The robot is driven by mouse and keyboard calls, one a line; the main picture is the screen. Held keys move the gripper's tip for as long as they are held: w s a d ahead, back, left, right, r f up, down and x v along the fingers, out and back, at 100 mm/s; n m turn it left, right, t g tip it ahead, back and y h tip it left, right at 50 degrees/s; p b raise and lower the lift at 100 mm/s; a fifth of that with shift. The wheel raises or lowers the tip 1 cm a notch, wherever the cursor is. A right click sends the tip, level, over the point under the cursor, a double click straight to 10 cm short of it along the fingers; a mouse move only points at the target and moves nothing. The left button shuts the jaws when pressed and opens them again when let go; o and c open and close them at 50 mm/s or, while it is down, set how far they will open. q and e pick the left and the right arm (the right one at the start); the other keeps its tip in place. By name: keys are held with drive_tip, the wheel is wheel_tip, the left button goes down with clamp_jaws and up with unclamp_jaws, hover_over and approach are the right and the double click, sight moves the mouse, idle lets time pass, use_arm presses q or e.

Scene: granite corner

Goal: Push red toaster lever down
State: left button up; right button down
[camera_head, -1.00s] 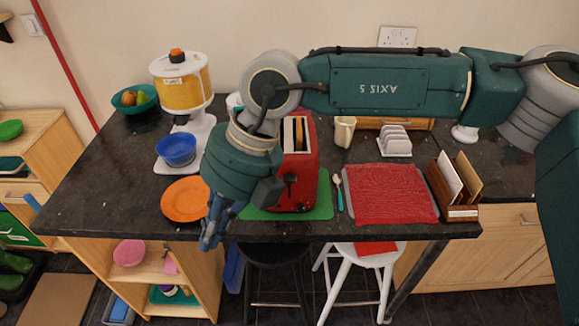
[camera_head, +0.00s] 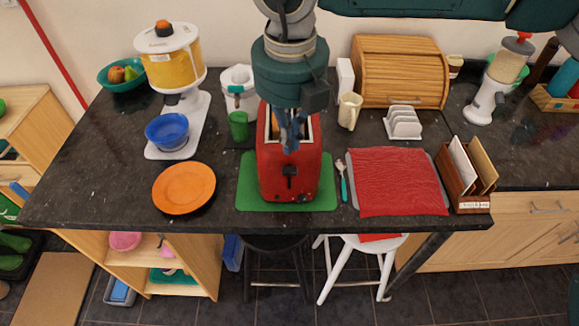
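The red toaster (camera_head: 287,185) stands on a green mat (camera_head: 250,196) near the counter's front edge. Its black lever (camera_head: 290,171) shows on the front face, high in its slot. My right gripper (camera_head: 290,147) hangs down from above, in front of the toaster's top as seen here, with its blue fingers pointing down a little above the lever. The fingers look close together, but they are small and dark, so whether they are open or shut is unclear. The arm hides most of the toaster's slots. My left gripper is not in view.
An orange plate (camera_head: 184,188) and blue bowl (camera_head: 168,131) lie left of the toaster. A teal-handled spoon (camera_head: 343,183) and red cloth (camera_head: 398,182) lie right. A cream jug (camera_head: 350,110) and wooden bread bin (camera_head: 400,70) stand behind. Clear counter lies at the front left.

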drive_tip(key=shift+w+f+b, duration=0.25)
drive_tip(key=shift+f+b, duration=0.15)
drive_tip(key=shift+f, duration=1.4)
drive_tip(key=shift+w+f+b, duration=0.2)
drive_tip(key=shift+f+b, duration=0.2)
drive_tip(key=shift+f, duration=1.35)
wheel_tip(320, 180, down, 8)
drive_tip(key=b, duration=1)
approach(290, 171)
drive_tip(key=s, duration=0.3)
drive_tip(key=shift+s+f, duration=0.1)
drive_tip(key=shift+s, duration=0.25)
